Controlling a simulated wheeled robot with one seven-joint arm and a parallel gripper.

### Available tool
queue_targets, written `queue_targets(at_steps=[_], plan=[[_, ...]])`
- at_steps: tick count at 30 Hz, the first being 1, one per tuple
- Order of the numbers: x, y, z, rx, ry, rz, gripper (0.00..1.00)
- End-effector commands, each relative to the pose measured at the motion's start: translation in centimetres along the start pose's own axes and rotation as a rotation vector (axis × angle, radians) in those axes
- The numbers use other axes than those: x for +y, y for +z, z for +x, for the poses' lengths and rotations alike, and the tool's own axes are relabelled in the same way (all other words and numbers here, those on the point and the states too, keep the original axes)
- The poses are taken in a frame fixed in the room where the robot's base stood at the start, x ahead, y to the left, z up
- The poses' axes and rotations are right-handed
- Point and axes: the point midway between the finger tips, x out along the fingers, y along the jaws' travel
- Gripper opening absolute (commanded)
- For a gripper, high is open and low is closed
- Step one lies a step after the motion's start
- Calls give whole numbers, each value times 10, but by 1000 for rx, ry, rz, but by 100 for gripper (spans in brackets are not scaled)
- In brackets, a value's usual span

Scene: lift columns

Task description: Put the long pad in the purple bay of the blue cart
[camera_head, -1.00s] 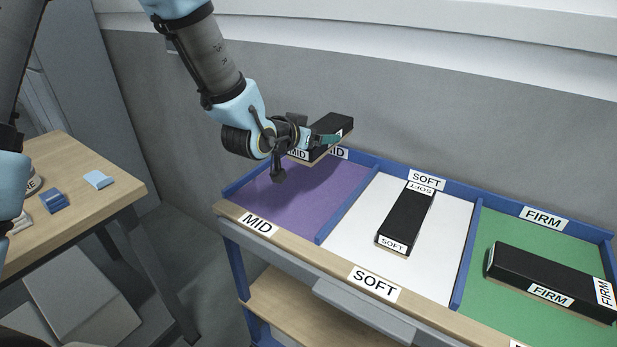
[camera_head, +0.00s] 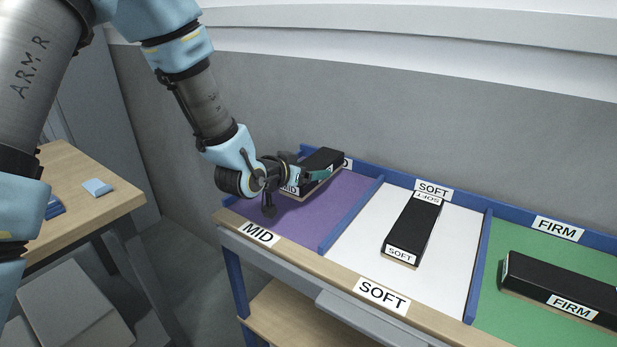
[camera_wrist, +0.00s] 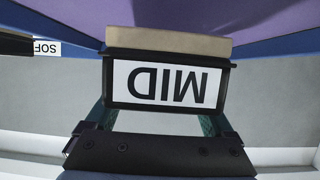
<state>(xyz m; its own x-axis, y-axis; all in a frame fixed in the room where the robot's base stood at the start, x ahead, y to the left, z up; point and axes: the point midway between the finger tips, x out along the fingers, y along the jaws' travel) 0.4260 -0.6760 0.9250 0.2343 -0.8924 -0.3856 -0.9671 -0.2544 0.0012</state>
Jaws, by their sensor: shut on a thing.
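The long pad (camera_head: 322,160) is black with a pale underside and a MID label. My gripper (camera_head: 312,176) is shut on it, low over the purple bay (camera_head: 311,217) at the left end of the blue cart (camera_head: 326,248). In the wrist view the pad's MID label (camera_wrist: 168,84) fills the middle, between the teal fingers of my gripper (camera_wrist: 160,120). The pad lies toward the back of the bay; I cannot tell if it touches the floor. My gripper and wrist hide part of it.
The white bay (camera_head: 382,228) holds a black SOFT pad (camera_head: 415,228). The green bay (camera_head: 490,285) holds a black FIRM pad (camera_head: 560,283). Blue dividers separate the bays. A grey wall (camera_head: 420,130) stands behind. A wooden table (camera_head: 85,215) with small blue items is at the left.

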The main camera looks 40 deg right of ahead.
Motion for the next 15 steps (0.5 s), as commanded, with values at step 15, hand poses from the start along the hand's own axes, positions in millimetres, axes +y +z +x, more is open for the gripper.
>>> queue_targets(at_steps=[15], plan=[[0, 22, 10, 3, 0, 1, 0]])
